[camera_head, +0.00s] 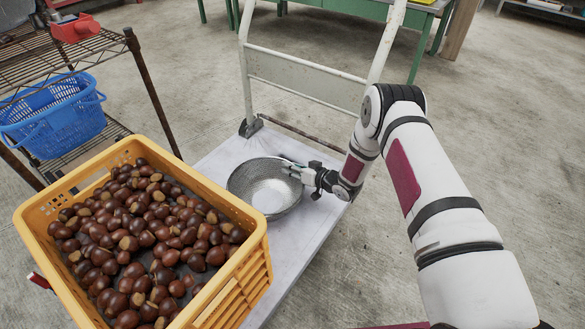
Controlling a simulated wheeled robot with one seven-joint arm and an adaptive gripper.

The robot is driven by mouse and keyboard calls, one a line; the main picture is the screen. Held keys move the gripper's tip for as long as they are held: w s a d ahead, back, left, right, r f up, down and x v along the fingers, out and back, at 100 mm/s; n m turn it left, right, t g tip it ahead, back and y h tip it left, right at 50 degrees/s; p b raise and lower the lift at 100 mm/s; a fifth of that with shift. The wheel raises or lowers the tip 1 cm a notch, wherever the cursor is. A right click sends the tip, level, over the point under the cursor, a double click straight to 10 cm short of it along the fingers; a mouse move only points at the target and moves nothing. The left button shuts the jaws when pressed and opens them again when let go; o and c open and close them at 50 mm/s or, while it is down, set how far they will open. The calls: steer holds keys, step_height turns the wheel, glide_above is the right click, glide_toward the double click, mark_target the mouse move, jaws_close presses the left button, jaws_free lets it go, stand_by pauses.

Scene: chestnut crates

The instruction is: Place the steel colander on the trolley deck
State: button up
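The steel colander (262,188) is a round perforated metal bowl, open side up. It appears to sit on the pale trolley deck (300,245), behind and right of the yellow crate. A small gap under it cannot be ruled out. My gripper (293,170) is at the colander's right rim, with its fingertips at or over the rim. Whether the fingers are closed on the rim is too small to tell.
A yellow crate (262,250) full of chestnuts stands on the deck's near left. The trolley's white handle frame (300,92) rises behind the deck. A wire rack (60,50) with a blue basket (55,118) stands left. Open concrete floor lies right.

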steer(key=p+v, duration=0.5)
steer(key=v, duration=0.7)
steer(key=shift+f, duration=0.1)
